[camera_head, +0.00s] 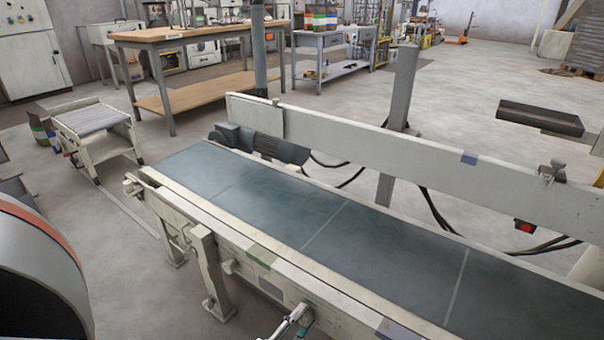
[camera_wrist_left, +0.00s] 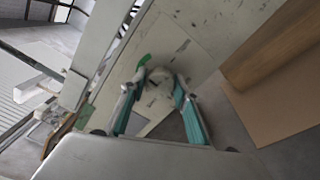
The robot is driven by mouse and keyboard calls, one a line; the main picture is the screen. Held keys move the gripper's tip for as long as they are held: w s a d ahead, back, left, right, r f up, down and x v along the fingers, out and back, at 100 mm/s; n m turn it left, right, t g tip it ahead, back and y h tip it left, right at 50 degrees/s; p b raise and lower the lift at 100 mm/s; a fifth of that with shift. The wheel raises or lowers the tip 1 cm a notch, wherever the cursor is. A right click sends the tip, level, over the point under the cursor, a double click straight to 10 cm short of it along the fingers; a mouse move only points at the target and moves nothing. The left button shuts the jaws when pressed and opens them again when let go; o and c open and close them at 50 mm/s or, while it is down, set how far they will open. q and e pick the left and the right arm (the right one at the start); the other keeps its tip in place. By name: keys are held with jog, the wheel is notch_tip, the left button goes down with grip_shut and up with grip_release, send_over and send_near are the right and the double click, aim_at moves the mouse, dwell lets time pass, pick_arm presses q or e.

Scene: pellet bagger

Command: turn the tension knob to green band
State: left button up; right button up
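A pale round tension knob (camera_wrist_left: 160,80) sits on a scuffed, light panel in the left wrist view. A green band (camera_wrist_left: 144,60) shows on the panel, just above and left of the knob. My left gripper (camera_wrist_left: 155,88) has its two teal-padded fingers spread, one on each side of the knob. I cannot tell whether either finger touches it. In the head view, only part of the left gripper (camera_head: 295,321) shows at the bottom edge, beside the conveyor's near side. I cannot make out the knob's pointer. My right gripper is out of view.
The conveyor belt (camera_head: 285,208) runs diagonally between pale side rails. A grey post (camera_head: 399,88) stands behind it. A small roller stand (camera_head: 97,125) is at left and a wooden workbench (camera_head: 205,32) farther back. Open floor lies between them.

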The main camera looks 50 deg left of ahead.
pick_arm(q)
jog(key=shift+o, duration=1)
jog(key=shift+s, duration=0.15)
jog(key=v, duration=0.7)
jog(key=shift+s+d, duration=0.1)
